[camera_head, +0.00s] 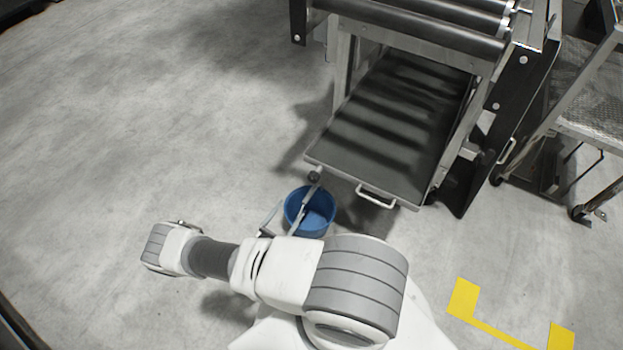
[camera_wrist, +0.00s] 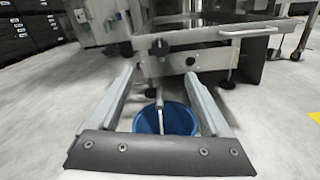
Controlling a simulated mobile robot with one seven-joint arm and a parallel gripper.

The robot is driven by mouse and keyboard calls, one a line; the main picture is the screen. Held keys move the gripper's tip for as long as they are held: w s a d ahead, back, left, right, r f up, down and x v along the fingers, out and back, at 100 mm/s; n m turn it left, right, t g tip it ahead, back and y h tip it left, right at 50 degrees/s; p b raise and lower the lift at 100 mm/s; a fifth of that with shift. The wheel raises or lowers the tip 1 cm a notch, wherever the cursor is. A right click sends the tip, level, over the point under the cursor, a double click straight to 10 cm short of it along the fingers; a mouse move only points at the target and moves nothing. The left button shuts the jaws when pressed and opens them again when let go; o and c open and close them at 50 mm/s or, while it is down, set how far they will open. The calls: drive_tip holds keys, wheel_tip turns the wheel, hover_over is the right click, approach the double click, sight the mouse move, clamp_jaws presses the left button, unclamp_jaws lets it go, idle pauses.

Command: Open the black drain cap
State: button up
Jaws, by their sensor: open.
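A small dark round part, which looks like the black drain cap (camera_wrist: 159,47), is on the front of the metal frame below the tray edge in the wrist view. In the head view a small dark fitting (camera_head: 314,176) shows at the tray's near left corner; I cannot tell for sure that it is the cap. My gripper (camera_wrist: 158,76) is open and empty, its two fingers pointing toward the frame. The dark part lies beyond the fingertips, between their directions. In the head view my gripper (camera_head: 299,195) is above the bucket, partly hidden by my arm.
The grey tray (camera_head: 385,135) has a white handle (camera_head: 375,197). A wheeled cart (camera_head: 595,110) stands right. Floor to the left is clear.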

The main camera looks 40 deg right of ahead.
sight(312, 180)
drive_tip(key=b+x, duration=0.2)
drive_tip(key=x, duration=1.4)
drive_tip(key=shift+b, duration=0.35)
clamp_jaws()
